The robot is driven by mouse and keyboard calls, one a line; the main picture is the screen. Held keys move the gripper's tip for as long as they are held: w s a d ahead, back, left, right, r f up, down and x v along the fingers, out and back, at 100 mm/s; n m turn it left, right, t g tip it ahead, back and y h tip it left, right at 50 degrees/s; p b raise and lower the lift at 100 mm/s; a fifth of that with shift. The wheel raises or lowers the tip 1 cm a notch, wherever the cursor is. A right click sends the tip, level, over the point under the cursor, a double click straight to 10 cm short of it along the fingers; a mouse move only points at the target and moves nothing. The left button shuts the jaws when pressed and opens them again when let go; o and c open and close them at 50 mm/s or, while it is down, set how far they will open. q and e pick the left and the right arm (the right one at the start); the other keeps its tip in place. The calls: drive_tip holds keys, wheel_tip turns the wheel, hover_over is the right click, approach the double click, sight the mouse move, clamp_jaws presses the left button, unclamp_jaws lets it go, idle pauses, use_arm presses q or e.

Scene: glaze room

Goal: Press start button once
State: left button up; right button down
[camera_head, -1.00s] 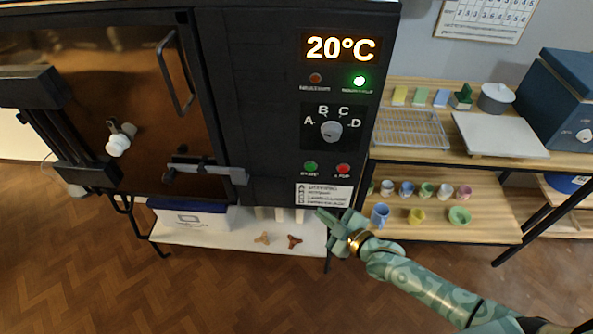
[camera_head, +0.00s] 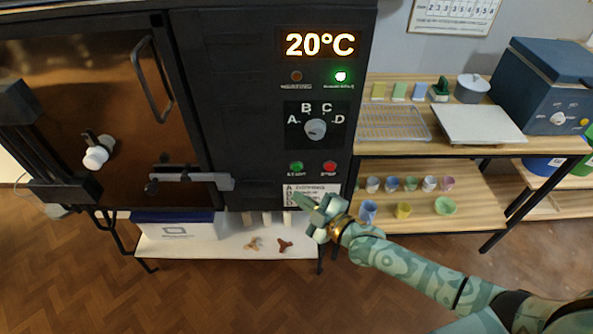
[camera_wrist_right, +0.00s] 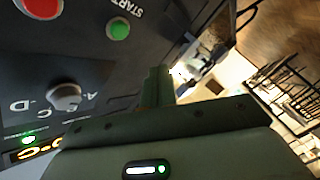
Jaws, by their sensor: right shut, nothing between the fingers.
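The green start button (camera_head: 296,167) is on the black kiln control panel (camera_head: 250,120), left of the red stop button (camera_head: 330,168). In the right wrist view the start button (camera_wrist_right: 118,28) shows at the upper middle, with the red button (camera_wrist_right: 40,6) to its left. My right gripper (camera_head: 301,203) is shut and empty, in front of the lower panel edge, below the start button. In the wrist view its fingers (camera_wrist_right: 158,80) appear apart from the button. My left gripper is not in view.
A selector knob (camera_head: 316,128) sits above the buttons. The door handle (camera_head: 152,78) and latch (camera_head: 190,178) stick out at left. A wooden shelf (camera_head: 470,212) with small cups stands at right. A white lower shelf (camera_head: 225,247) lies beneath the kiln.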

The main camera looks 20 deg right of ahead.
sight(297, 167)
drive_tip(key=w+d+b, duration=0.1)
drive_tip(key=w+b, duration=0.2)
drive_tip(key=w, duration=0.3)
drive_tip(key=shift+d, duration=0.35)
drive_tip(key=shift+w, duration=0.15)
idle(1.6)
drive_tip(key=shift+w+d+b, duration=0.1)
drive_tip(key=shift+w+b, duration=0.2)
drive_tip(key=shift+b, duration=0.05)
drive_tip(key=shift+w+d, duration=0.15)
drive_tip(key=shift+w, duration=0.25)
idle(0.5)
idle(0.4)
drive_tip(key=shift+s+a+p, duration=0.25)
drive_tip(key=shift+s+p, duration=0.25)
drive_tip(key=shift+s, duration=0.35)
